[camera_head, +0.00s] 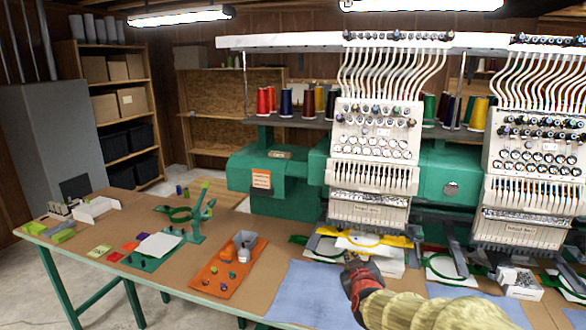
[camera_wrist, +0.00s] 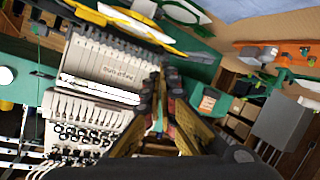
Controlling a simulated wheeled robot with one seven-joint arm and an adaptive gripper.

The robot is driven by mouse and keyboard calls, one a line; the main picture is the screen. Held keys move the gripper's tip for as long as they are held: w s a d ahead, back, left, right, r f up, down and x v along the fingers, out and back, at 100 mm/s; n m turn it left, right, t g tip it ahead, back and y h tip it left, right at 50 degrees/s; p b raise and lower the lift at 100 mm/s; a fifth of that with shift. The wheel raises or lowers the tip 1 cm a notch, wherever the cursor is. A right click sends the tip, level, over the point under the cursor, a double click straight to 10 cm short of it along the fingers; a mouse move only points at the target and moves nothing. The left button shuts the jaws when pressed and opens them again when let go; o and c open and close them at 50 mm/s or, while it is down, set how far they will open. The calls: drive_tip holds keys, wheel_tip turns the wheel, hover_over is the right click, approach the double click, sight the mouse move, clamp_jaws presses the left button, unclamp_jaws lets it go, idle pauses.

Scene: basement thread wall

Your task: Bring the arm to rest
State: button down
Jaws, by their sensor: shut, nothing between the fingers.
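My gripper (camera_head: 352,262) reaches in from the lower right in the head view, on my tan ribbed arm. It is in front of the embroidery machine (camera_head: 375,145), close to a white box (camera_head: 385,266) under the left sewing head. Whether it touches the box I cannot tell. In the wrist view my gripper (camera_wrist: 161,85) is shut and empty, with the machine's head tilted behind it. A yellow hoop frame (camera_head: 368,239) with white fabric lies beneath that head, just beyond my gripper.
A blue cloth (camera_head: 310,292) lies left of my gripper on the brown table. A second sewing head (camera_head: 530,150) and a box of small parts (camera_head: 521,284) stand on the right.

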drive_tip(key=s+a+r+m+g+y, duration=0.1)
drive_tip(key=s+r+g, duration=0.1)
drive_tip(key=s, duration=0.8)
drive_tip(key=s+r+m+g+y, duration=0.1)
drive_tip(key=s+r+g, duration=0.1)
drive_tip(key=s, duration=0.7)
drive_tip(key=s+d+f+m+g, duration=0.1)
drive_tip(key=s+g, duration=0.1)
drive_tip(key=s, duration=0.8)
drive_tip(key=s+d+f+m+g+h+p, duration=0.1)
drive_tip(key=s+d+g, duration=0.1)
drive_tip(key=s, duration=0.9)
drive_tip(key=shift+s+f+g, duration=0.25)
drive_tip(key=shift+f+g, duration=0.1)
drive_tip(key=shift+g, duration=0.05)
